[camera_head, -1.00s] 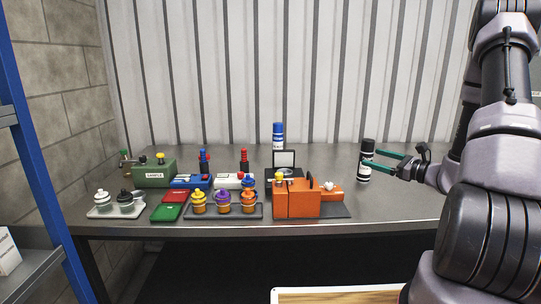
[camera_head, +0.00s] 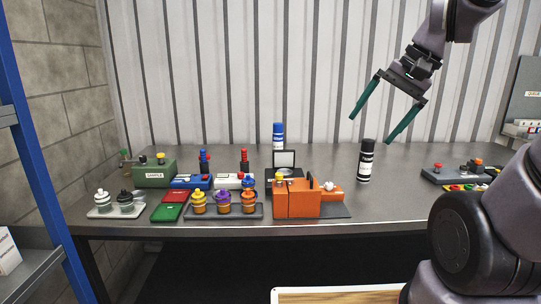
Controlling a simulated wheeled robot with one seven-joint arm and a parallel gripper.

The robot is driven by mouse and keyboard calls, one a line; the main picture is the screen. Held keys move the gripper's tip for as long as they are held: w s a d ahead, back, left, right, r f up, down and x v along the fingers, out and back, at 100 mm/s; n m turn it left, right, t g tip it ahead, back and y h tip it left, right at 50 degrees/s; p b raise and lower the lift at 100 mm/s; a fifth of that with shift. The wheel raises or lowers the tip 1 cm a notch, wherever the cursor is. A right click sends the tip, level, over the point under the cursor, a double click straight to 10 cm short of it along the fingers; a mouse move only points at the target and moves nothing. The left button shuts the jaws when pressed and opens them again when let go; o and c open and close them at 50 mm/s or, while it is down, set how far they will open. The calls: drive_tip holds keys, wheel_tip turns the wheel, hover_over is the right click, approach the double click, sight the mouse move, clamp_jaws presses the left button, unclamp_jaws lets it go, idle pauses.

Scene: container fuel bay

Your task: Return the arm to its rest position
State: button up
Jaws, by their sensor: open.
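My gripper (camera_head: 371,127) is raised above the right part of the bench, in front of the corrugated wall. Its two green fingers are spread wide, point down and to the left, and hold nothing. A black spray can (camera_head: 366,161) with a white label stands upright on the bench, below the gripper and apart from it. My arm comes in from the right edge of the picture, and part of it is out of view.
The grey bench (camera_head: 400,205) holds an orange machine (camera_head: 296,204), a tray of coloured bottles (camera_head: 224,211), a green sample box (camera_head: 155,173) and a blue-capped can (camera_head: 278,136). A dark control box (camera_head: 452,174) sits at the right. A blue shelf post (camera_head: 40,150) stands at the left.

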drive_tip(key=s+d+r+t, duration=0.1)
drive_tip(key=r+n+t+h, duration=0.1)
drive_tip(key=r, duration=0.1)
drive_tip(key=s+d+r+n+t+h, duration=0.1)
drive_tip(key=shift+s+d+r, duration=0.3)
idle(0.6)
